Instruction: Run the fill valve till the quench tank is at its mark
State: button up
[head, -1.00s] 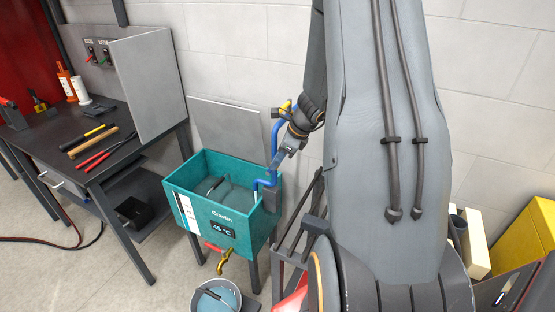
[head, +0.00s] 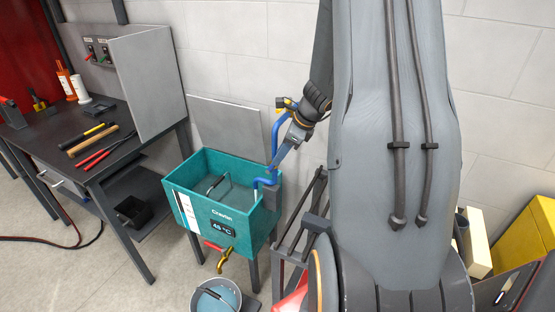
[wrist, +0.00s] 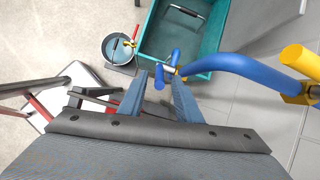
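The teal quench tank (head: 217,217) stands below the wall with bluish water inside and a dark-handled wire item in it. Its front has a white strip (head: 187,211) and a display (head: 223,228) reading about 45 °C. The strip's mark is too small to read. A blue pipe (head: 275,130) with a yellow valve part (head: 287,103) ends over the tank's right end; pipe and yellow part (wrist: 301,61) also show in the wrist view. My gripper (wrist: 158,85) is open, its fingers apart on either side of the small blue pipe end; contact is unclear.
A brass tap with a red handle (head: 214,246) sits under the tank, above a grey bucket (head: 205,306) holding water. A black bench (head: 127,152) with tools stands left. A dark frame (head: 291,240) and yellow box (head: 535,234) stand right.

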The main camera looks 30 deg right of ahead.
jog(key=shift+b+v, duration=0.3)
jog(key=shift+v, duration=2)
jog(key=shift+c, duration=0.3)
dwell(5.2)
